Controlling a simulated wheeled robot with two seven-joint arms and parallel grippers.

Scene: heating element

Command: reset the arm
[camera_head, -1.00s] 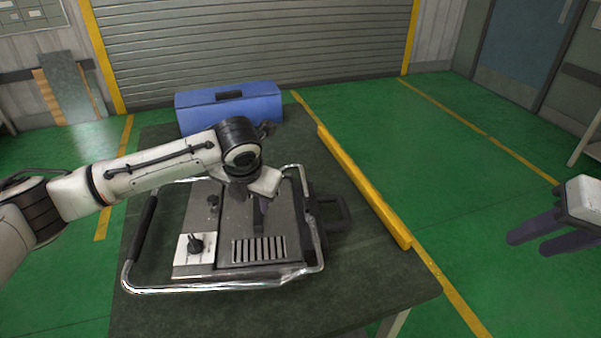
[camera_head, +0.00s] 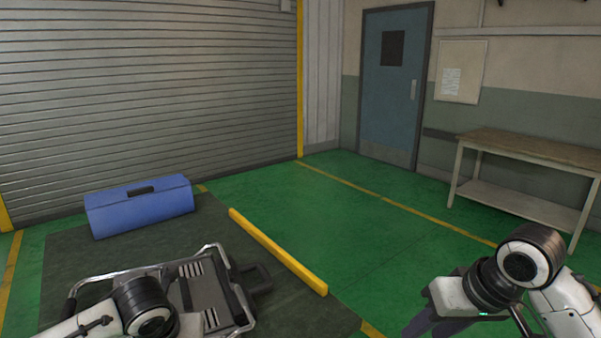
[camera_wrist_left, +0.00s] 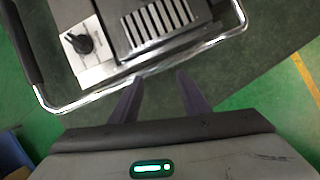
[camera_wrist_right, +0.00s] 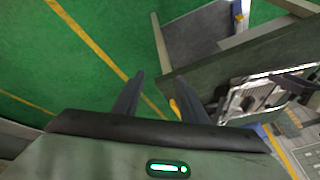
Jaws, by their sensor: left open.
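The heating device, a grey unit in a chrome tube frame, lies on the dark table (camera_head: 290,312) and shows in the head view (camera_head: 203,290). In the left wrist view its slotted vent and black knob (camera_wrist_left: 82,43) are seen close. My left gripper (camera_wrist_left: 155,82) is open and empty, its fingertips by the device's chrome frame bar; contact cannot be told. Its fingers are out of sight in the head view. My right gripper (camera_wrist_right: 158,80) has its fingers apart with nothing between them, over the green floor. It also shows low in the head view (camera_head: 425,325), right of the table.
A blue case (camera_head: 140,207) stands at the table's far left. A yellow bar (camera_head: 278,252) runs along the table's right edge. A wooden workbench (camera_head: 530,150) stands at the right wall, near a blue door (camera_head: 392,90). Green floor (camera_head: 370,225) between is clear.

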